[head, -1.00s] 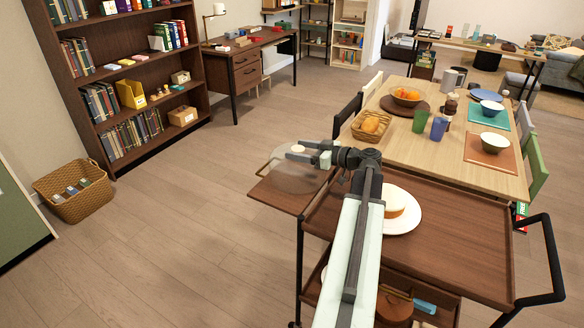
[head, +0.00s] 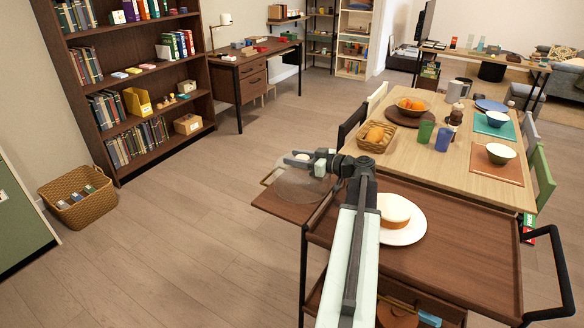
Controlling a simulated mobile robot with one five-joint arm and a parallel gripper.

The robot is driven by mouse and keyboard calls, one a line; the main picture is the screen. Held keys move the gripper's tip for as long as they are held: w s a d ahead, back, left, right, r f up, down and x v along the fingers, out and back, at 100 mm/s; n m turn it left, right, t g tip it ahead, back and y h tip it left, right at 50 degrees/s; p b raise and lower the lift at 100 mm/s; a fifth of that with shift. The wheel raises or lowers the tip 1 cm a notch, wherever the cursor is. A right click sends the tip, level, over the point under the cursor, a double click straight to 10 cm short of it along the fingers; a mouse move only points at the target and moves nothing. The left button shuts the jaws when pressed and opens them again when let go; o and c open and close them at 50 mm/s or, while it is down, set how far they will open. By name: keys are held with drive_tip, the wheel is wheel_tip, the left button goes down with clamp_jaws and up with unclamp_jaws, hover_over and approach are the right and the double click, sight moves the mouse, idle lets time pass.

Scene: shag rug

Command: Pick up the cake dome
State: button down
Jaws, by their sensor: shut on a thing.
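The cake dome (head: 303,188) is a clear cover with a pale round knob (head: 302,156). It shows over the wooden leaf at the left end of the trolley; I cannot tell whether it touches the leaf. My gripper (head: 302,159) is shut on the dome's knob. The cake (head: 394,208) sits uncovered on a white plate (head: 408,234) on the trolley top, to the right of my arm. My arm hides part of the trolley.
The brown trolley (head: 455,235) has a black handle at right and a lower shelf with a pot. Behind it stands a dining table (head: 468,178) with bowls, cups and a fruit basket (head: 375,133). The floor at left is open, with a wicker basket (head: 84,209) by the wall.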

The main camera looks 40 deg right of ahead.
wheel_tip(320, 180, up, 4)
drive_tip(key=p, duration=0.4)
drive_tip(key=shift+r, duration=0.2)
drive_tip(key=s+d, duration=0.3)
drive_tip(key=d, duration=0.4)
drive_tip(key=s+d, duration=0.3)
drive_tip(key=d, duration=0.4)
drive_tip(key=shift+s+d+r+p, duration=0.3)
drive_tip(key=shift+s+r+p, duration=0.05)
